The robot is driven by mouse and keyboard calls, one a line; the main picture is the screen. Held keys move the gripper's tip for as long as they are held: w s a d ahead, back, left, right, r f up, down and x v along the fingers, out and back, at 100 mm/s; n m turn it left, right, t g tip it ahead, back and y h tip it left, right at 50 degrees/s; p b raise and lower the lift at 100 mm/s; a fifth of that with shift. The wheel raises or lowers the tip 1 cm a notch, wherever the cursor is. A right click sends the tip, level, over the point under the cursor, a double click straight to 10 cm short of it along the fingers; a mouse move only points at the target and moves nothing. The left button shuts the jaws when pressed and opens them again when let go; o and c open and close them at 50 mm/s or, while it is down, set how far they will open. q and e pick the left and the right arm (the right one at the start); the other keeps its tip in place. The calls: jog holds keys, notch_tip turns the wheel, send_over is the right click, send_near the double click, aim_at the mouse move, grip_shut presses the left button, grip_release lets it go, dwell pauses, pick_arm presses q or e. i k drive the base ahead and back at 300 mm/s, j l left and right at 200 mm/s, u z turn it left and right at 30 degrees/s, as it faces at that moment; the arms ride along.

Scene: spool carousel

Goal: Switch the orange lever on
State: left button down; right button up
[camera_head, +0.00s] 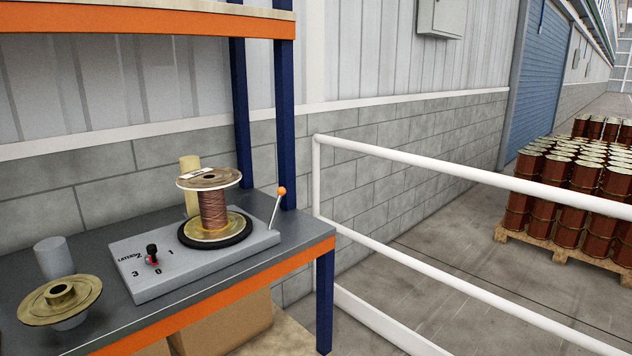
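The orange lever (282,191) is a thin metal rod with an orange ball on top. It stands at the right end of a grey control box (205,280) and leans slightly to the right. The box lies on the dark shelf top and carries a copper wire spool (213,210) on a black round base (241,233). A black and red knob (152,254) with number markings sits on the box's left part. Neither of my grippers shows in the head view.
An empty brass-coloured spool flange (60,299) and a grey cylinder (52,258) stand on the left. A pale cylinder (190,170) stands behind the spool. A blue upright (287,150) rises behind the lever. A white railing (317,180) runs to the right.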

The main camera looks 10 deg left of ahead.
aim_at(282, 191)
jog(key=i+l, duration=0.55)
jog(key=i, duration=0.15)
jog(key=i+l, duration=0.5)
jog(key=i, duration=0.25)
